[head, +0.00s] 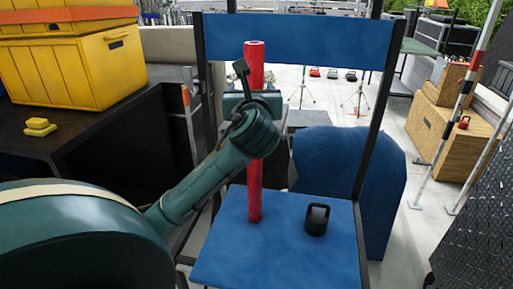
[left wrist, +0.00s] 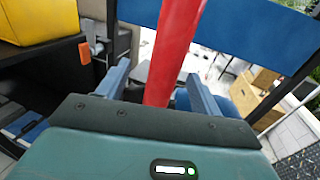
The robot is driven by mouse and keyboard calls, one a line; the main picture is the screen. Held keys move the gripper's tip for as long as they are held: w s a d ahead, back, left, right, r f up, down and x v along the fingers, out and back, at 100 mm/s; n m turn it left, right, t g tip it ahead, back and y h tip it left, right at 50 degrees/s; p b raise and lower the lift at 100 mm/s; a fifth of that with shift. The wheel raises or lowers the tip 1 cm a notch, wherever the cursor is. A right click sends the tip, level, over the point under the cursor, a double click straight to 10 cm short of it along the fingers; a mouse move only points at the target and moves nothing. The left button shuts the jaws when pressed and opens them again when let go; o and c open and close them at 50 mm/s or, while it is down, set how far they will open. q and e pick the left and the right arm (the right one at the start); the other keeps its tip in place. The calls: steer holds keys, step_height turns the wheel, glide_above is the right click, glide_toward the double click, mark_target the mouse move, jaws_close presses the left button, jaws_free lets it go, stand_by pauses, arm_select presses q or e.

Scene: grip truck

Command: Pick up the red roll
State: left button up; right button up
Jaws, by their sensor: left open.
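The red roll (head: 255,196) is a long, thin cylinder standing upright on the blue seat (head: 225,255) of a folding chair, in front of the blue backrest (head: 320,38). My left gripper (head: 250,97) is at the upper half of the roll, and my wrist hides part of it. In the left wrist view the roll (left wrist: 174,45) passes between the two spread fingers (left wrist: 160,85), with gaps visible on both sides. The left gripper is open and not closed on the roll. The right gripper is not in view.
A black lidded object (head: 317,220) sits on the seat right of the roll. Yellow cases (head: 65,70) and a small yellow item (head: 40,127) are on a dark surface at left. Wooden boxes (head: 445,125) and a red-white pole (head: 461,92) stand at right.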

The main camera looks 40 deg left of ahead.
mark_target(255, 84)
arm_select(q)
steer(key=shift+x, duration=0.85)
steer(key=x, duration=0.2)
steer(key=p+x, duration=0.1)
steer(key=x, duration=0.1)
steer(key=shift+w+d+r, duration=0.1)
steer(key=shift+w+d, duration=0.2)
steer(key=shift+w, duration=0.1)
steer(key=shift+w+a, duration=0.4)
steer(key=shift+c, duration=0.5)
jaws_close()
